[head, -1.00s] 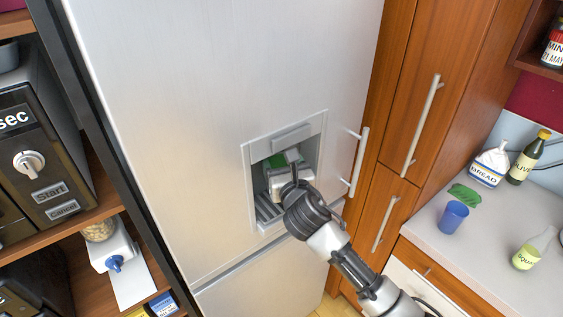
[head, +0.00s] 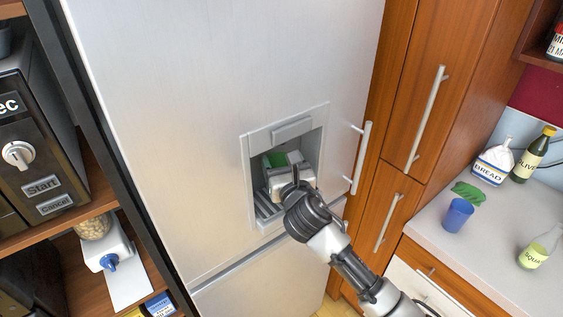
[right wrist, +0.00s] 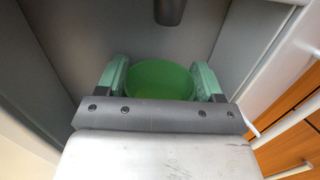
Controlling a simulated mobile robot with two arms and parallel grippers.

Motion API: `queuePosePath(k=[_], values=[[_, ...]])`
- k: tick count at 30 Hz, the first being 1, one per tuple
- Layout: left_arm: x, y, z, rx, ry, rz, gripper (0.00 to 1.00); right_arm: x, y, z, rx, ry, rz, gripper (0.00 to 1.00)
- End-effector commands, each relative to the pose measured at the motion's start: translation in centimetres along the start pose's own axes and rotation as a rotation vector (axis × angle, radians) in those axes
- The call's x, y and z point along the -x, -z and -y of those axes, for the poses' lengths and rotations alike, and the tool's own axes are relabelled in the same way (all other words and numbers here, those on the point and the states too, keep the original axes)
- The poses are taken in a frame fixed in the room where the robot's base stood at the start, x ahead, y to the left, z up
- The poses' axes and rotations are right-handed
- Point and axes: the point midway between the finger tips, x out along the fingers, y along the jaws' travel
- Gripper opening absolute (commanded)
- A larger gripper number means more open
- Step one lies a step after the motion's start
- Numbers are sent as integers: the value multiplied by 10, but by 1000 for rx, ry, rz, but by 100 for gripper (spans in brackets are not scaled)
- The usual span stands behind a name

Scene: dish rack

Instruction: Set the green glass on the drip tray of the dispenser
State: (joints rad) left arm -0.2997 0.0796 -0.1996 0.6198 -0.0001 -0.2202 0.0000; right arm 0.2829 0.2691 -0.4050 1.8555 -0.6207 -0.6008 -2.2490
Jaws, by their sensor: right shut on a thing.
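The green glass (right wrist: 160,78) is between the two fingers of my right gripper (right wrist: 160,82) in the right wrist view, and the gripper is shut on it. In the head view a bit of the green glass (head: 278,159) shows in the dispenser recess, mostly hidden by my right gripper (head: 280,165). The drip tray (head: 268,214) is the ribbed ledge at the bottom of the recess, below the gripper. I cannot tell whether the glass touches it. A dark nozzle (right wrist: 169,10) hangs at the back of the recess above the glass. My left gripper is not in view.
The dispenser frame (head: 248,170) closes in around the gripper, with a fridge handle (head: 361,158) to its right. A counter at right holds a blue cup (head: 457,215), a green cloth-like item (head: 468,192) and bottles. Shelves with appliances stand at left.

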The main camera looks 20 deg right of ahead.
Motion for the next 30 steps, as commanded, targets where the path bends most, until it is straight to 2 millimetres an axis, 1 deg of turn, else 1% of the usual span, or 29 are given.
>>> queuePosePath(k=[13,14,18,19,26,30], values=[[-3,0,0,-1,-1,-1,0,0,5,0,1,0,1,32],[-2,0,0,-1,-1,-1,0,0,4,0,0,0,1,71],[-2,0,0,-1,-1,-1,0,0,4,0,0,0,1,93],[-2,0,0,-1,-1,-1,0,0,4,0,0,0,1,97],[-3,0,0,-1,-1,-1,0,0,6,0,0,0,-2,97],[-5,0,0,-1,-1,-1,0,8,7,0,1,0,-2,97]])
